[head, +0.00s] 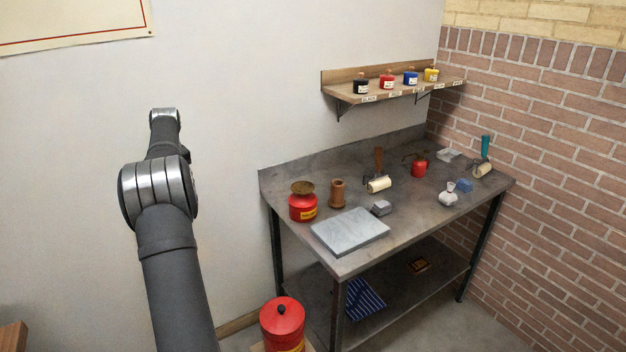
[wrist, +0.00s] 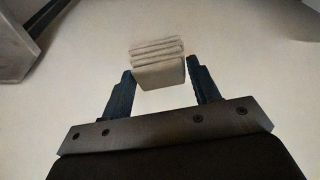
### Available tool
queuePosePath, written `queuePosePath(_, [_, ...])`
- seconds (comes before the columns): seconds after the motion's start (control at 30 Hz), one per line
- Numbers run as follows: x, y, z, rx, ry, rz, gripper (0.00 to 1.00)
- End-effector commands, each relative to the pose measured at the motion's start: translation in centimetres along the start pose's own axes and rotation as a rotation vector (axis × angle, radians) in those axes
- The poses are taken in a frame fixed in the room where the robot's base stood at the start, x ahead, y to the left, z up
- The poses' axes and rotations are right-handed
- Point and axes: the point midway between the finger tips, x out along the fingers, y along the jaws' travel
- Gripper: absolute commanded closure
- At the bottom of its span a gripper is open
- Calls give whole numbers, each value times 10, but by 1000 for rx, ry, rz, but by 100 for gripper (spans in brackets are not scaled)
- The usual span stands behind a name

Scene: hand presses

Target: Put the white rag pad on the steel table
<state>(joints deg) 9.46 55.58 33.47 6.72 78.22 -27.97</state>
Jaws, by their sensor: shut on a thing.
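The white rag pad (wrist: 158,72) is a folded, layered off-white block in the wrist view. My gripper (wrist: 158,85) has its two dark fingers on either side of the pad and is shut on it. In the head view my gripper and the pad do not show; my arm reaches up in front of the pale wall, left of the table. The steel table (head: 420,222) is a grey bench with a raised back edge and a lower shelf, standing in the corner.
A wall shelf (head: 400,92) hangs above.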

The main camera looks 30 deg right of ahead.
Motion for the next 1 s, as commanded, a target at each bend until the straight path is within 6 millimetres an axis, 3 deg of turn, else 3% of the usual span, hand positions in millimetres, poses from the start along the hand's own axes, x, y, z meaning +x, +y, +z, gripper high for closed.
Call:
queuePosePath(0.03, [-4,28,13,50,0,13,66])
queuePosePath(0.1, [-8,62,31,118,0,31,66])
queuePosePath(0.27, [-20,136,78,270,0,71,66])
queuePosePath(0.5, [-42,234,163,499,1,131,66])
queuePosePath(0.8, [-75,334,289,782,3,206,66])
queuePosePath(1.0, [-99,385,384,971,6,256,66])
